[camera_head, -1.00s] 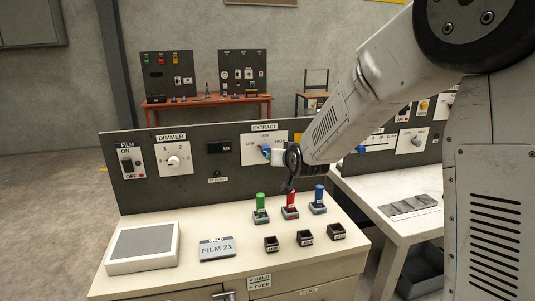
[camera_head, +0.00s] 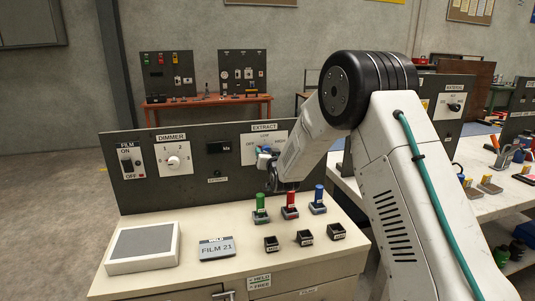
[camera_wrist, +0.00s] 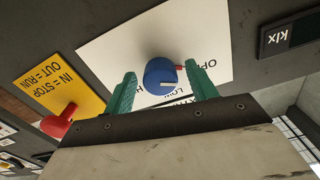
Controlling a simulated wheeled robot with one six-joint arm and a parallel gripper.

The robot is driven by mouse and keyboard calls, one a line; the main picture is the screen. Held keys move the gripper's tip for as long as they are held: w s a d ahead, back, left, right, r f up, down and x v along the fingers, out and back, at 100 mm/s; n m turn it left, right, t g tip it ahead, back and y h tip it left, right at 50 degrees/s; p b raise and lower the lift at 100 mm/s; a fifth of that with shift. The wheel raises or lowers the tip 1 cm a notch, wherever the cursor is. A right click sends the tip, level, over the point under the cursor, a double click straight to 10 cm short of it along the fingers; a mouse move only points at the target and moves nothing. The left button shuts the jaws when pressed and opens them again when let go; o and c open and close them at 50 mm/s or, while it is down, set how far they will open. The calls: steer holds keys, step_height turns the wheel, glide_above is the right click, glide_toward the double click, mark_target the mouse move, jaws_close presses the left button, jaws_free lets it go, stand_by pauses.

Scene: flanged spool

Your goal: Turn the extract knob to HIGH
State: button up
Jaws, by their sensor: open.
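The extract knob (camera_wrist: 160,76) is blue and round, on a white plate (camera_wrist: 110,48) lettered OFF, LOW and a partly hidden word starting with H. The lettering is upside down in the wrist view. A small red mark shows beside the knob, toward OFF. My gripper (camera_wrist: 163,87) is open, with one green finger on each side of the knob and visible gaps between. I cannot tell how deep the fingers reach. In the head view the EXTRACT plate (camera_head: 254,138) is on the upright panel, and my arm and gripper mostly hide the knob.
A red button (camera_wrist: 60,122) on a yellow IN = STOP label (camera_wrist: 50,82) is left of the knob in the wrist view. A dark display (camera_wrist: 290,35) is at right. Green, red and blue plugs (camera_head: 290,200) stand on the bench below. The DIMMER knob (camera_head: 173,161) is further left.

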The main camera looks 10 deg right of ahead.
steer(key=shift+w, duration=0.25)
steer(key=shift+c, duration=0.4)
steer(key=c, duration=0.9)
